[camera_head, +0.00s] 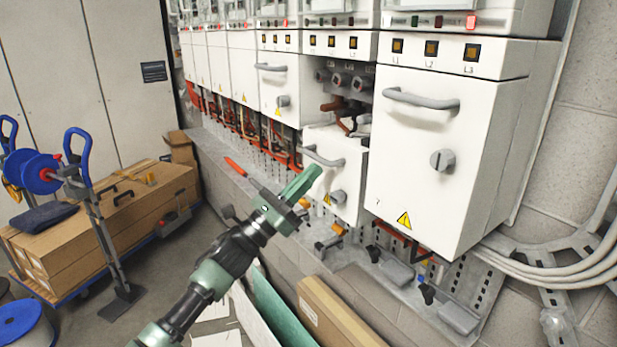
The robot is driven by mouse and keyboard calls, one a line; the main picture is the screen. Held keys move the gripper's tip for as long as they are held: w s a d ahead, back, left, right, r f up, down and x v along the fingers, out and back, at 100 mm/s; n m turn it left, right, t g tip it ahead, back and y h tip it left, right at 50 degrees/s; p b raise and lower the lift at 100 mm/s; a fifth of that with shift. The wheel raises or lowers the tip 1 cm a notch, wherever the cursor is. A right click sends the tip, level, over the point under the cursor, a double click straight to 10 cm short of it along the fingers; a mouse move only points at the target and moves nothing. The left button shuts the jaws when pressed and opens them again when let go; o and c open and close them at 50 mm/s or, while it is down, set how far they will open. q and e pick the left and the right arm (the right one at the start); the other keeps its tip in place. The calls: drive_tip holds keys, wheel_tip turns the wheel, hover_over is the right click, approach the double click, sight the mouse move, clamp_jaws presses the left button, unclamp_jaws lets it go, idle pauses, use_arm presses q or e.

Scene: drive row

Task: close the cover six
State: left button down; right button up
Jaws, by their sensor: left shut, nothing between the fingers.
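The cover beside the large cabinet door marked 7 appears to be cover six (352,170). It is a white panel with a grey bar handle (322,157) and a grey knob (338,197). It sits lower than the neighbouring covers, and the compartment above it is open, showing terminals (340,80) and red-brown cable ends. My left gripper (312,172) is shut and empty. Its green fingertips are at the cover's left side, just below the handle; I cannot tell whether they touch it. My right gripper is not in view.
The large door (425,150) with its handle and knob stands to the right. Closed covers run left above exposed cables. A ledge (300,260) below carries small grey and orange parts. Boxes on a cart (110,225) stand at left. Grey cables (550,262) lie at right.

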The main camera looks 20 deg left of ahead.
use_arm(q)
drive_tip(key=shift+r, duration=0.15)
wheel_tip(320, 180, up, 17)
drive_tip(key=p, duration=0.5)
drive_tip(key=shift+a, duration=0.15)
drive_tip(key=shift+s+r, duration=0.1)
